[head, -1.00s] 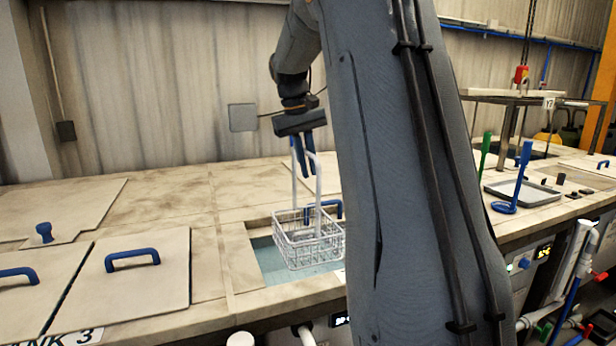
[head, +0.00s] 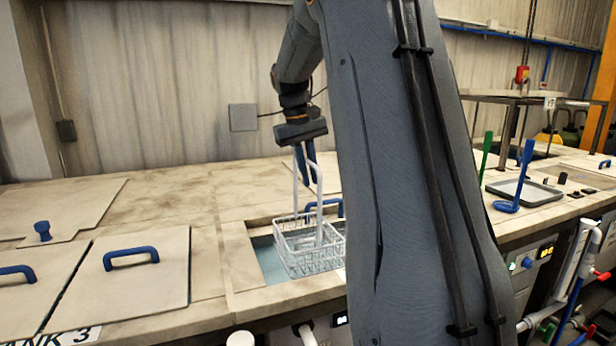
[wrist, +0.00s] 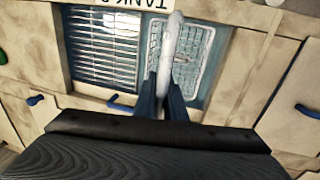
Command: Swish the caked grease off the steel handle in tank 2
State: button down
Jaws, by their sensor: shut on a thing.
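My gripper (head: 306,178) is shut on the tall handle of a white wire basket (head: 309,246). The gripper points down, and its blue fingers also show in the wrist view (wrist: 166,105). The basket hangs upright at the opening of an open tank (head: 262,262) with blue-green liquid. I cannot tell how far its bottom is under the surface. In the wrist view the basket (wrist: 184,60) is over the right side of the tank, beside metal bars (wrist: 100,48). The tank's label (wrist: 120,3) is cut off. The steel handle and its grease cannot be made out clearly.
A closed lid with a blue handle (head: 131,258) covers tank 3 on the left. To the right are a grey tray (head: 523,192), a blue hook-like tool (head: 516,180) and a green one (head: 486,158). The tank's rim lies close around the basket.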

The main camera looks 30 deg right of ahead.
aim_at(304, 241)
jog(key=f+b, duration=0.3)
jog(key=f, duration=0.6)
jog(key=f+b, duration=0.4)
jog(key=f, duration=0.5)
jog(key=shift+s+d+f, duration=0.1)
jog(key=shift+d+f, duration=0.1)
jog(key=shift+f, duration=0.1)
jog(key=shift+s+d, duration=0.15)
jog(key=shift+d, duration=0.45)
jog(key=shift+s+d, duration=0.15)
jog(key=shift+d, duration=0.4)
jog(key=shift+w+a+p, duration=0.15)
jog(key=shift+w+a, duration=0.05)
jog(key=shift+a, duration=0.55)
jog(key=shift+w+a+p, duration=0.2)
jog(key=shift+a, duration=0.6)
jog(key=shift+w+a+p, duration=0.15)
jog(key=shift+w+a, duration=0.05)
jog(key=shift+a, duration=0.55)
jog(key=shift+s+d, duration=0.25)
jog(key=shift+d, duration=0.8)
jog(key=shift+p, duration=0.3)
